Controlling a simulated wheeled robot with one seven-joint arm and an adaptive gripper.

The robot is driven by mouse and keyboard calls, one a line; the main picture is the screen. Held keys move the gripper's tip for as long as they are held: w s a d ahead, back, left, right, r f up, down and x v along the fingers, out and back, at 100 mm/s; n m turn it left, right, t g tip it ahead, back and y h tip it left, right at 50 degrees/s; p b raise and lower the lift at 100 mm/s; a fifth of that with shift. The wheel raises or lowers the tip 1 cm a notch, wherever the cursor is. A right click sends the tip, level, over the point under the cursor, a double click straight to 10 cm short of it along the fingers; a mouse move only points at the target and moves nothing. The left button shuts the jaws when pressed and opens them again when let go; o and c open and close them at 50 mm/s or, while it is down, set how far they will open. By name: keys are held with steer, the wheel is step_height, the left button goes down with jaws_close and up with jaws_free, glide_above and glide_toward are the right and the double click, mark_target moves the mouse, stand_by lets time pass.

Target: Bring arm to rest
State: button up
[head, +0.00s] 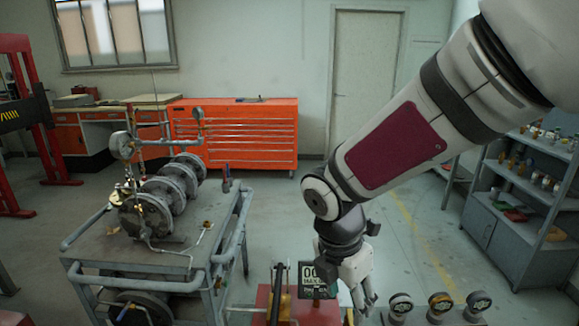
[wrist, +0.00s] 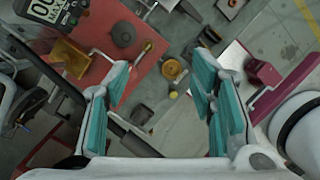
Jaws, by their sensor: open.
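My arm reaches in from the upper right of the head view, bent at the elbow, with the wrist pointing down. My gripper (head: 362,298) hangs low in the middle right of that view, in front of the display with digits. In the wrist view my gripper (wrist: 162,88) shows its teal-padded fingers spread apart, with nothing held between them. The valve assembly (head: 160,190), with round flanges and gauges, sits on a metal cart (head: 130,250) to the left, clear of my gripper.
Below my gripper is a red surface (wrist: 125,45) with small parts; a display (wrist: 48,12) stands at its edge. Several gauges (head: 439,302) stand at the lower right. A grey shelf (head: 520,210) is on the right. An orange cabinet (head: 235,135) stands behind. Open floor lies between.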

steer(key=s+d+r+m+t, duration=0.1)
steer(key=s+d+r+m, duration=0.2)
steer(key=m, duration=0.5)
steer(key=s+d+r+m+t+y, duration=0.1)
steer(key=s+d+r+m+t, duration=0.1)
steer(key=s+r+m, duration=0.3)
steer(key=s+d+r+m+t+y, duration=0.1)
steer(key=s+d+r+m, duration=0.2)
steer(key=m, duration=0.9)
steer(key=shift+s+d+r+m+t, duration=0.35)
steer(key=shift+s+r, duration=0.6)
steer(key=shift+r, duration=0.9)
